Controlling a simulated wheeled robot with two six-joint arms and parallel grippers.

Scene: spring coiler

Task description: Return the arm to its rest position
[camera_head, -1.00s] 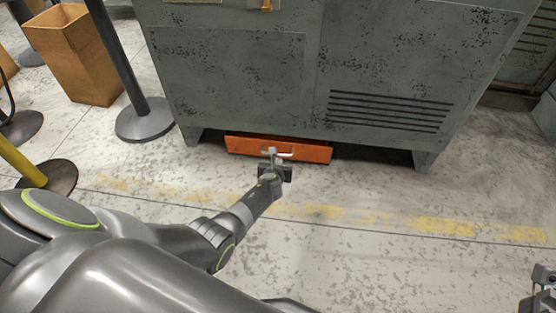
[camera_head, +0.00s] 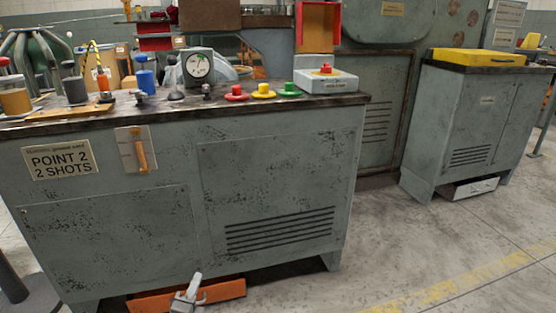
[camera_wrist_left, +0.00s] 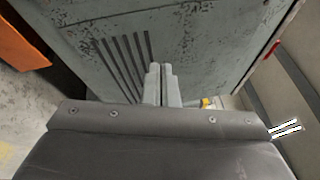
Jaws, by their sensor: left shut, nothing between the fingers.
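My left gripper (camera_head: 190,292) shows at the bottom of the head view, in front of the orange drawer (camera_head: 228,290) under the grey machine cabinet (camera_head: 95,232). In the left wrist view its two grey fingers (camera_wrist_left: 161,84) are together, shut and empty, with the cabinet's vented front (camera_wrist_left: 195,35) beyond them. The orange drawer is at the upper left of that view, apart from the fingers. Most of my left arm is below the head view. My right gripper is not in view.
The cabinet top carries a gauge (camera_head: 198,67), red, yellow and green buttons (camera_head: 263,91) and several knobs. A second grey cabinet (camera_head: 455,130) with a yellow top tray stands at the right. The floor (camera_head: 430,235) between them is clear.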

